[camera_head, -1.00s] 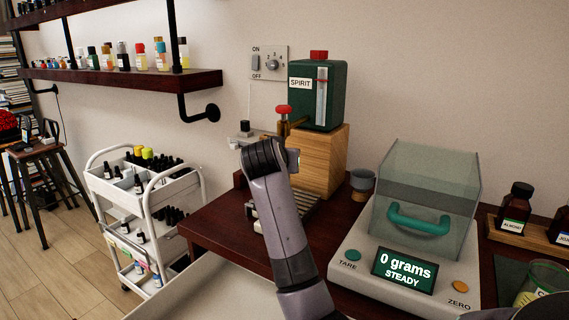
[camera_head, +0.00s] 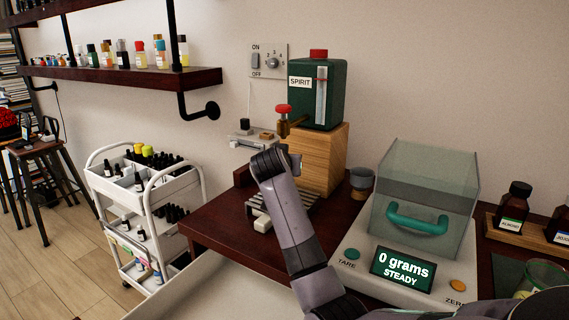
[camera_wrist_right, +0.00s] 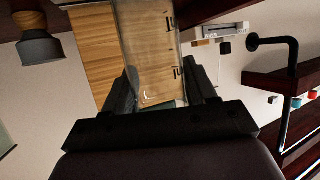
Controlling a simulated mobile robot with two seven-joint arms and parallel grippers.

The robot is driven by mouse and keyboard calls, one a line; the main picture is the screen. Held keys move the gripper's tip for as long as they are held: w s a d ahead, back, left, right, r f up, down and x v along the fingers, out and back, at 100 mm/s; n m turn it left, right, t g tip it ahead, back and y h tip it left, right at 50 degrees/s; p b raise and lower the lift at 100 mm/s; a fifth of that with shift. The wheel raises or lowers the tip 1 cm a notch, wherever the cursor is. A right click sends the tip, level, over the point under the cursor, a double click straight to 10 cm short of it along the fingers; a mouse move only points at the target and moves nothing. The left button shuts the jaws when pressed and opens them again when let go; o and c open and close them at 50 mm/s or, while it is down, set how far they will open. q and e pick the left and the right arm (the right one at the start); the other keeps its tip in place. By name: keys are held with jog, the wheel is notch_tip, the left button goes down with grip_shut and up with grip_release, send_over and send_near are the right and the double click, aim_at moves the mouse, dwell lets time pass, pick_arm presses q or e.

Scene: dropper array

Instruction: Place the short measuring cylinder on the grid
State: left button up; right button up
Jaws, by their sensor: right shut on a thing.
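The short measuring cylinder (camera_wrist_right: 150,45) is clear glass with dark graduation marks, seen in the right wrist view against a wooden block. My right gripper (camera_wrist_right: 163,72) is shut on it, with a dark finger on each side. In the head view my right arm covers the cylinder and most of the gripper. The slatted grid (camera_head: 303,201) lies on the dark table at the foot of the wooden block, partly hidden by my arm. I cannot tell the cylinder's exact height above it. My left gripper is not in view.
A green spirit tank (camera_head: 318,95) with a red-handled tap (camera_head: 284,111) stands on the wooden block (camera_head: 325,165). A white trolley (camera_head: 150,215) stands left of the table.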

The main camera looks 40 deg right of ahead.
jog(key=shift+f, duration=0.15)
jog(key=o, duration=1.4)
jog(key=shift+r, duration=0.25)
jog(key=v, duration=1.2)
